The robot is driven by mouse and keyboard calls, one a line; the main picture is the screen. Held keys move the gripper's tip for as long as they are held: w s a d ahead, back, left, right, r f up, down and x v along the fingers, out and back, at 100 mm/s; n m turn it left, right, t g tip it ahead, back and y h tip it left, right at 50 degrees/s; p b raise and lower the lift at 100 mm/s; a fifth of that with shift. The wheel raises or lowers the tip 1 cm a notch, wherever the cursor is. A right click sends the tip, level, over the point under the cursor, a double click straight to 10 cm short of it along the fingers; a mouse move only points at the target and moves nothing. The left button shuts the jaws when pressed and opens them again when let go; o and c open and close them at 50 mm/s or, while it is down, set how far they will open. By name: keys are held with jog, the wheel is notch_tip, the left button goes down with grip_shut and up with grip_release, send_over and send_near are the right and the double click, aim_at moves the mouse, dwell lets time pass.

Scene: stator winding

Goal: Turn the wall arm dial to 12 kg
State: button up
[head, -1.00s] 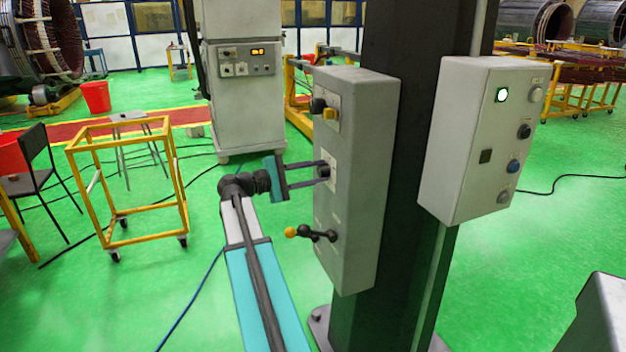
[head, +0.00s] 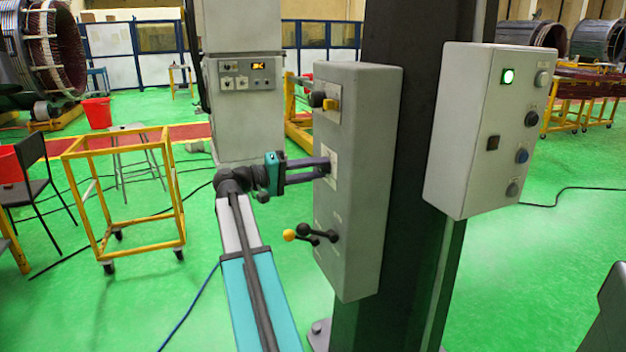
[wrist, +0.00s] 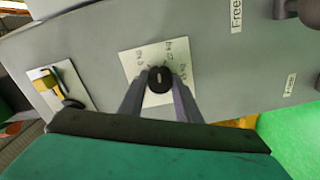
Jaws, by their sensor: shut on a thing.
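The wall arm dial (wrist: 159,79) is a small black knob on a pale plate (wrist: 138,62) with weight marks around it, too small to read surely. The plate also shows on the left face of the grey box (head: 362,180) in the head view. My gripper (head: 322,168) reaches the plate from the left; in the wrist view my gripper (wrist: 158,88) has its two fingers on either side of the dial, shut on it. In the head view the fingers hide the dial.
Above the dial is a black and yellow switch (head: 326,102). Below it, a lever with a yellow ball (head: 290,235) sticks out. A dark column (head: 415,130) stands behind the box. A second control box (head: 465,140) with a lit green button hangs to the right.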

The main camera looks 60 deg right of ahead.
jog(key=m+b, duration=0.3)
jog(key=m, duration=0.1)
jog(key=shift+d, duration=0.1)
jog(key=shift+r, duration=0.1)
dwell(0.4)
jog(key=o, duration=1.1)
jog(key=shift+c, duration=0.2)
jog(key=v, duration=1.3)
jog(key=shift+w+a+p, duration=0.2)
jog(key=shift+a+p, duration=0.15)
